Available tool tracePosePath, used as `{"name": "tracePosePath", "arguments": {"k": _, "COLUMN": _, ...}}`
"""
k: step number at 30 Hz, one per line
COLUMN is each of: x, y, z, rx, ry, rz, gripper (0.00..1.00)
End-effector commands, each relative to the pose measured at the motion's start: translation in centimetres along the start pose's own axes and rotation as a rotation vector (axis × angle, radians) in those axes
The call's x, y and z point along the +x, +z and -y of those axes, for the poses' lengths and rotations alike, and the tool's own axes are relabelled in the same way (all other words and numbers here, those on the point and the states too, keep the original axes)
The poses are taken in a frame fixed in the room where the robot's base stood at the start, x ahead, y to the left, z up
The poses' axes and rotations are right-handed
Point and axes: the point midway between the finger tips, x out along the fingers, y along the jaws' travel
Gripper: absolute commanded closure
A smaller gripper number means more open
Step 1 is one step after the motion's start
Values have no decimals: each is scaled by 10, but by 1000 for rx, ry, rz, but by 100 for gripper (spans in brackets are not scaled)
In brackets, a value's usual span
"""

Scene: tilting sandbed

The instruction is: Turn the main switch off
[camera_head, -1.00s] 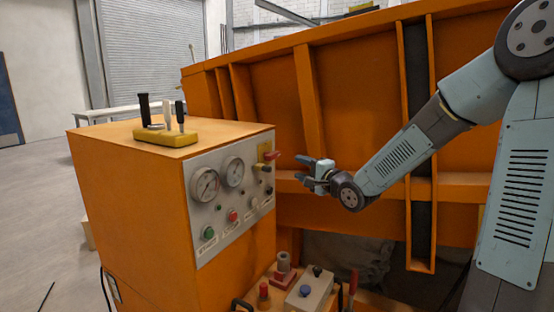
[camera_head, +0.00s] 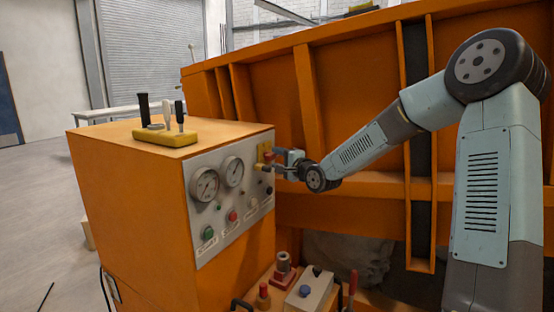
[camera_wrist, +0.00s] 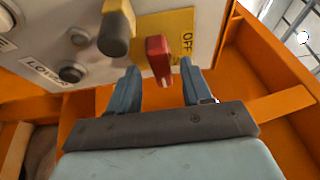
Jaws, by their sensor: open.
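The main switch has a red handle (camera_wrist: 158,58) on a yellow plate (camera_wrist: 181,24) lettered OFF, on the grey control panel. In the head view the yellow plate (camera_head: 263,149) is at the panel's upper right, and the red handle shows beside my gripper (camera_head: 278,160). In the wrist view my gripper (camera_wrist: 160,68) is open, with one blue-grey finger on each side of the handle's outer end.
A black and yellow knob (camera_wrist: 116,30) sticks out left of the handle, near my left finger. Gauges (camera_head: 205,185) and buttons, green (camera_head: 207,233) and red (camera_head: 232,216), sit on the panel. The orange sandbed wall (camera_head: 350,120) stands behind; a box with controls (camera_head: 308,290) lies below.

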Motion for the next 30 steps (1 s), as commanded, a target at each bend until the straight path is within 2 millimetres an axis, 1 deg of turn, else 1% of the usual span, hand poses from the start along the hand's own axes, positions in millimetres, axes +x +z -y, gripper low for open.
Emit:
{"name": "tracePosePath", "arguments": {"k": 3, "x": 10, "y": 1, "z": 0, "rx": 0, "ry": 0, "rz": 2, "gripper": 51}}
{"name": "tracePosePath", "arguments": {"k": 6, "x": 14, "y": 1, "z": 0, "rx": 0, "ry": 1, "rz": 2, "gripper": 51}}
{"name": "tracePosePath", "arguments": {"k": 16, "x": 16, "y": 1, "z": 0, "rx": 0, "ry": 1, "rz": 2, "gripper": 51}}
{"name": "tracePosePath", "arguments": {"k": 30, "x": 16, "y": 2, "z": -1, "rx": 1, "ry": 3, "rz": 2, "gripper": 96}}
